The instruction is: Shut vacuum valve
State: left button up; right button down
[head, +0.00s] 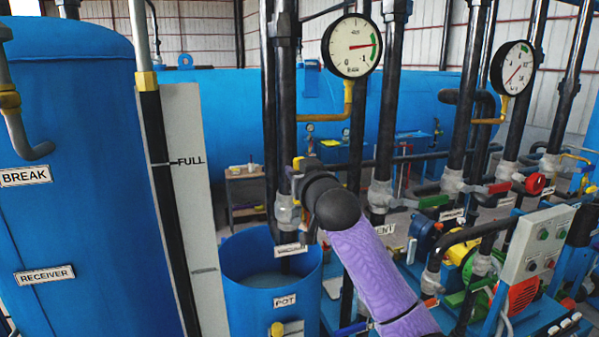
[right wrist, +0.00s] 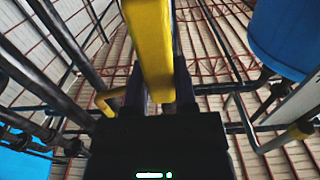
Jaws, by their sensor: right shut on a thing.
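The vacuum valve (head: 287,212) is a grey valve body on a black vertical pipe, above the blue pot. A small white label (head: 290,250) hangs just below it; its print is hard to read. My right gripper (head: 302,178) is at this valve, at the end of my purple arm, and its dark wrist hides most of the fingers and handle. In the right wrist view a yellow valve handle (right wrist: 148,45) runs down between the two dark fingers of my right gripper (right wrist: 158,92), which is shut on it. My left gripper is not in view.
The blue pot (head: 235,300) stands below the valve. The blue receiver tank (head: 75,180) fills the left. A round gauge (head: 352,46) is above right. Several black pipes, other valves including a red-handled one (head: 535,184), and a control box (head: 538,245) crowd the right.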

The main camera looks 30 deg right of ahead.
jog(key=shift+d, duration=0.15)
dwell(0.6)
jog(key=s+d+f+m+b, duration=0.2)
jog(key=d+f+m, duration=0.9)
jog(key=m, duration=0.7)
jog(key=shift+s+d+f, duration=0.25)
jog(key=shift+s+f, duration=0.2)
jog(key=shift+f, duration=0.3)
jog(key=shift+c, duration=2)
grip_release()
